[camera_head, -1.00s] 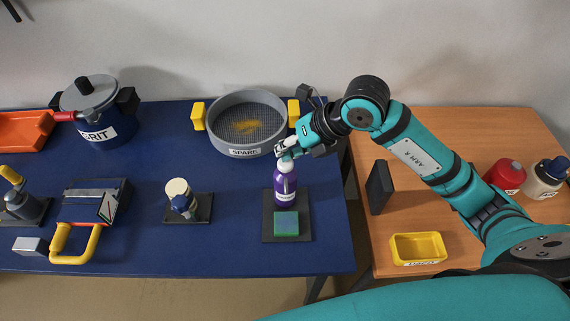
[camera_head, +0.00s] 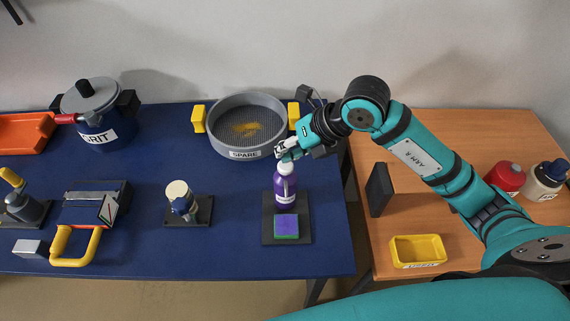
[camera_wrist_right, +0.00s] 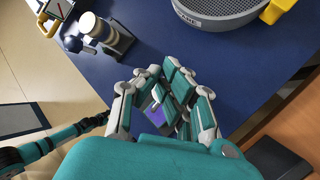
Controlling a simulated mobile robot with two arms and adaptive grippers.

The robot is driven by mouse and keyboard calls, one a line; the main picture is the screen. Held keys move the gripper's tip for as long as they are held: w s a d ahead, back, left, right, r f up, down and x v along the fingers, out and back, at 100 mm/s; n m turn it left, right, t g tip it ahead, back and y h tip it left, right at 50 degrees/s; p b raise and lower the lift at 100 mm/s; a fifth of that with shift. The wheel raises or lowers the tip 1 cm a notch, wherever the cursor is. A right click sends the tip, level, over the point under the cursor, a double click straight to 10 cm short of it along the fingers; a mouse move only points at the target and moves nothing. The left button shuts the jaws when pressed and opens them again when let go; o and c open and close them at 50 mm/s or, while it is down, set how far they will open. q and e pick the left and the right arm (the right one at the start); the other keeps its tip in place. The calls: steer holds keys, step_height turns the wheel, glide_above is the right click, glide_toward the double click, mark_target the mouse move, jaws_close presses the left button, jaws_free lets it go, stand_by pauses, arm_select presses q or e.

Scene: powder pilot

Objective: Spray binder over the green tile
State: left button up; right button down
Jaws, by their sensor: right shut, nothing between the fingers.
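The green tile (camera_head: 286,226) lies on a dark pad (camera_head: 270,238) near the front right of the blue table. Its top face now looks purple, with a green rim. A purple spray bottle (camera_head: 285,188) with a white top stands upright just behind the tile on the same pad. My right gripper (camera_head: 286,153) is shut at the bottle's top, its fingers at or just above the white top; exact contact is unclear. In the right wrist view, the right gripper's fingers (camera_wrist_right: 168,100) hide most of what is below, with a purple patch between them. My left gripper is not in view.
A grey sieve (camera_head: 247,155) labelled SPARE stands behind the bottle. A yellow bin (camera_head: 418,252) and a dark upright block (camera_head: 379,188) are on the orange table. Blue tabletop between the pads is clear.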

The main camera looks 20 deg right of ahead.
steer(key=shift+r, duration=0.5)
steer(key=shift+r, duration=0.1)
step_height(320, 180, up, 6)
steer(key=p, duration=0.4)
stand_by(0.8)
